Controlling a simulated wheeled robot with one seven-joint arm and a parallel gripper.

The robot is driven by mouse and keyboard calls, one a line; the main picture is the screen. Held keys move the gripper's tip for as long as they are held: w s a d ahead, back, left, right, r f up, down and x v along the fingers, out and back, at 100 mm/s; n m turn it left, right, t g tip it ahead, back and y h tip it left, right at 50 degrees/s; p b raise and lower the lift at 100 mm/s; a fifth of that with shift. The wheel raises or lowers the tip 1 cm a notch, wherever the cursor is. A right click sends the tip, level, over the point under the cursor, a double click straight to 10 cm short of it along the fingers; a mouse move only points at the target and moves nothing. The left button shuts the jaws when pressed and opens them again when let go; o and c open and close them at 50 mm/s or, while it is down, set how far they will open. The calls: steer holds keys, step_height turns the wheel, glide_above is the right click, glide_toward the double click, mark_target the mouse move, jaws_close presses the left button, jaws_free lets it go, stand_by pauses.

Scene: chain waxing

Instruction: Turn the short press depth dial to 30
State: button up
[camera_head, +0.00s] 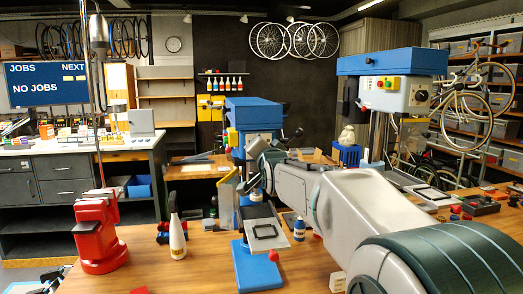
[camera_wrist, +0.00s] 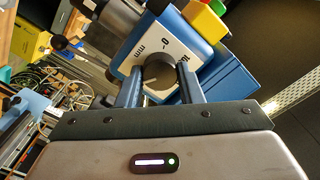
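The short blue press (camera_head: 254,113) stands on the bench, left of a taller blue press (camera_head: 390,64). In the wrist view its depth dial (camera_wrist: 159,70) is a dark round knob on a pale plate marked "0", "mm" and what looks like "10". My gripper (camera_wrist: 160,88) has one blue finger on each side of the knob, close to its rim. I cannot tell whether the fingers touch it. The dial's pointer is not readable. In the head view my gripper (camera_head: 250,170) is at the front of the short press, and the dial is hidden there.
A grey tray with a dark frame (camera_head: 266,233) sits below my gripper on the short press. A white bottle (camera_head: 177,238) and a red stand (camera_head: 99,235) are on the wooden bench to the left. A small blue-labelled bottle (camera_head: 299,230) stands right of the tray.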

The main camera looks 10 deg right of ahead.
steer(key=shift+f+b, duration=0.1)
steer(key=shift+b, duration=0.35)
steer(key=shift+r+n+b, duration=0.2)
steer(key=shift+n+b, duration=3.2)
steer(key=shift+n, duration=2.4)
steer(key=o, duration=1)
steer(key=shift+a, duration=0.1)
steer(key=s+b, duration=0.1)
steer(key=s, duration=1.3)
